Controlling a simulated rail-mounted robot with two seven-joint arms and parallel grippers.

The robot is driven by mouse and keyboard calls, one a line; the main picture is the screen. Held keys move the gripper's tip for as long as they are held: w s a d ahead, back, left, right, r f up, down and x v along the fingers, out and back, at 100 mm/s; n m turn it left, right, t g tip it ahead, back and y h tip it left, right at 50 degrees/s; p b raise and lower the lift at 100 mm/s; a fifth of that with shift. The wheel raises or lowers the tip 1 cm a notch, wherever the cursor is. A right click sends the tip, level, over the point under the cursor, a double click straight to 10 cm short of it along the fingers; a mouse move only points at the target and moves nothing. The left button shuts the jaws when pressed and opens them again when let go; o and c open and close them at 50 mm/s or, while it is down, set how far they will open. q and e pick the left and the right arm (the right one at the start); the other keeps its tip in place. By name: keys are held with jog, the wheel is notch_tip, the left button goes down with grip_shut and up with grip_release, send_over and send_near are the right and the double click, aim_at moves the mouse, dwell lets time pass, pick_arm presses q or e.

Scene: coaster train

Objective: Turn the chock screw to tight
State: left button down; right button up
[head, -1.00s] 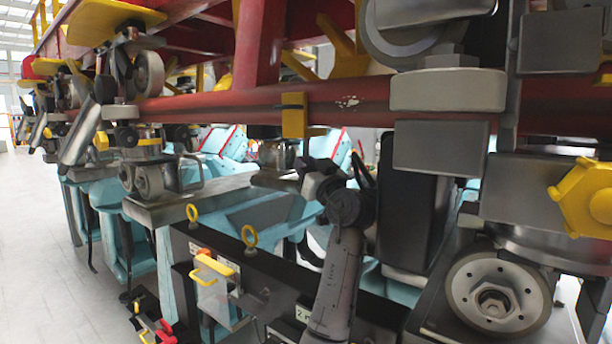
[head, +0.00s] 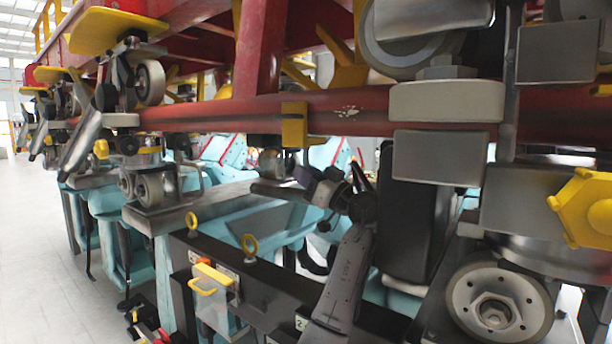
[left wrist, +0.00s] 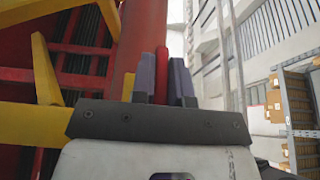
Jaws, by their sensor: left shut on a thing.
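My left gripper (head: 312,183) is in the middle of the head view, below the red rail, with its dark purple-grey fingers beside a grey cylinder (head: 272,189). In the left wrist view my fingers (left wrist: 163,82) are close together with a narrow red piece (left wrist: 161,62) between them. A yellow lobed knob (head: 587,207) is at the right edge of the head view, well apart from this gripper. My right gripper does not show.
A long red rail (head: 345,112) with a yellow bracket (head: 294,125) runs just above the gripper. Grey blocks and a grey wheel (head: 497,303) fill the right side. Clear floor (head: 35,230) lies far left.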

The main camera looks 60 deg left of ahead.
pick_arm(q)
jog(key=c, duration=1.2)
grip_release()
jog(key=shift+o, duration=0.2)
jog(key=b+v, duration=0.2)
jog(key=v, duration=0.5)
jog(key=shift+d, duration=0.25)
jog(key=shift+w+f, duration=0.1)
